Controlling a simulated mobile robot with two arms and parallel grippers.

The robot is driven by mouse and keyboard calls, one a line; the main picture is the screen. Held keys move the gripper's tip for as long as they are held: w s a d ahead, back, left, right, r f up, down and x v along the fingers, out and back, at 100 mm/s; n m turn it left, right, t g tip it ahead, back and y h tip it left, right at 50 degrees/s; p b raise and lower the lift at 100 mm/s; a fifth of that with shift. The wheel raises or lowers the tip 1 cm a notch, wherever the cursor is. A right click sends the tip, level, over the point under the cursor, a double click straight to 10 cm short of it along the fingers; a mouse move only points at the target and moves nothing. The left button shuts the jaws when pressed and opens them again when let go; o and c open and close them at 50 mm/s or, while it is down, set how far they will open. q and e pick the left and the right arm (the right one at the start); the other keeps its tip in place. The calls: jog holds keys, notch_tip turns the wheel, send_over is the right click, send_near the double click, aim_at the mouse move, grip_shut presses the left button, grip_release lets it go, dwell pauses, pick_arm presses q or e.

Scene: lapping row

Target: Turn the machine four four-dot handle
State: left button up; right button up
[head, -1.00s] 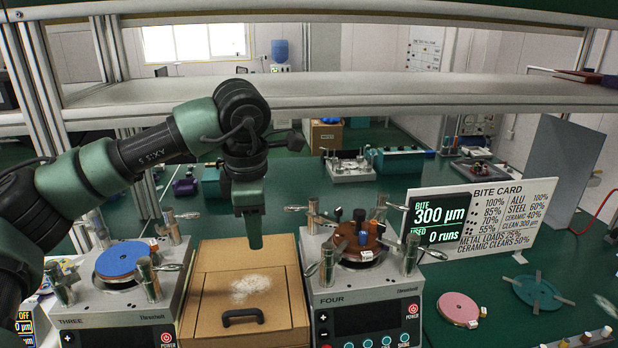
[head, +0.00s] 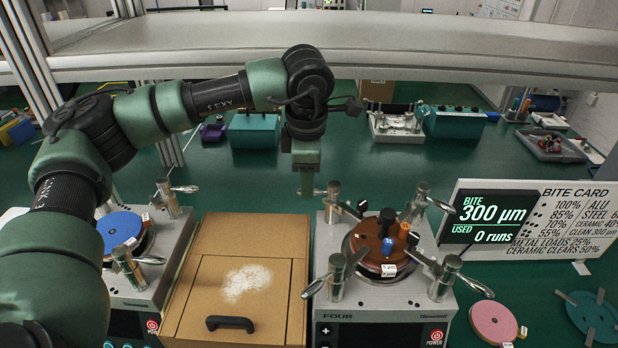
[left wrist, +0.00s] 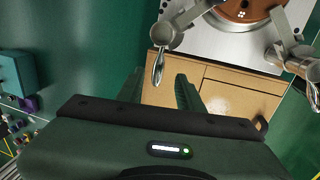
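Machine four (head: 375,312) stands right of centre in the head view, with a brown disc (head: 367,240) on its plate. Silver posts with lever handles stand around the disc, among them the back-left handle (head: 333,196) and the front-left handle (head: 337,276). In the left wrist view a white four-dot mark (left wrist: 242,14) shows on the disc; I cannot tell which handle it belongs to. My left gripper (head: 306,187) points down just left of the back-left handle. In the left wrist view its fingers (left wrist: 160,80) are apart and empty, near a silver lever (left wrist: 158,68). My right gripper is out of view.
A cardboard box (head: 275,300) with a black handle and white powder stands left of machine four. Beyond it is another machine with a blue disc (head: 120,228). A bite card (head: 555,222) stands right. A shelf (head: 420,45) crosses above the bench.

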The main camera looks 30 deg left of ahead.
aim_at(318, 193)
pick_arm(q)
jog(key=shift+w+a+f, duration=0.1)
jog(key=shift+w+f, duration=0.15)
jog(key=shift+f, duration=0.35)
jog(key=shift+w+f, duration=0.2)
jog(key=shift+f, duration=0.4)
jog(key=shift+s, duration=0.1)
jog(key=shift+c, duration=0.4)
grip_shut()
